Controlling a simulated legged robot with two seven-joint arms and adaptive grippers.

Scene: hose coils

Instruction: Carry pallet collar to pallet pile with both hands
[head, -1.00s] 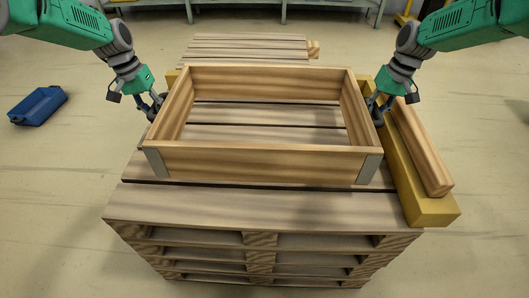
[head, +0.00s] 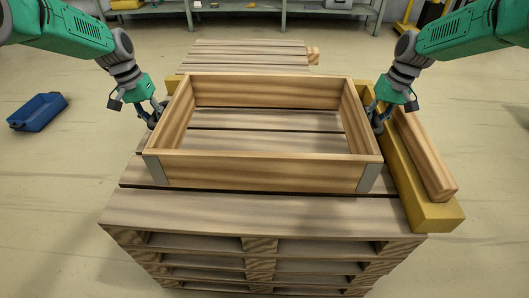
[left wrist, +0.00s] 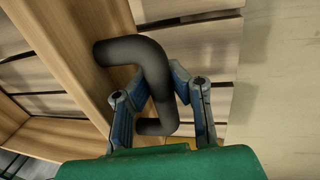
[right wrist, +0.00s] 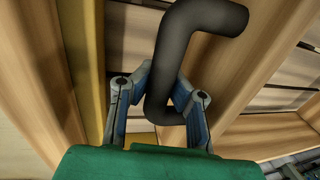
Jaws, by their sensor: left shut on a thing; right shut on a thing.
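The pallet collar (head: 262,172), a rectangular wooden frame with grey metal front corners, is level over the pallet pile (head: 255,212). I cannot tell whether its lower edge touches the top boards. My left gripper (head: 155,117) is shut on a dark bent handle at the collar's left side; the handle (left wrist: 152,65) shows between the blue fingers in the left wrist view. My right gripper (head: 378,117) is shut on the matching handle at the right side; that handle (right wrist: 178,50) shows in the right wrist view. The exact finger contact is partly hidden.
A yellow beam (head: 437,216) lies along the pile's right side, with a wooden beam (head: 425,158) on it beside the collar. A lower pallet stack (head: 245,57) stands behind. A blue bin (head: 37,111) is on open floor at left. A bench (head: 265,10) stands at the back.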

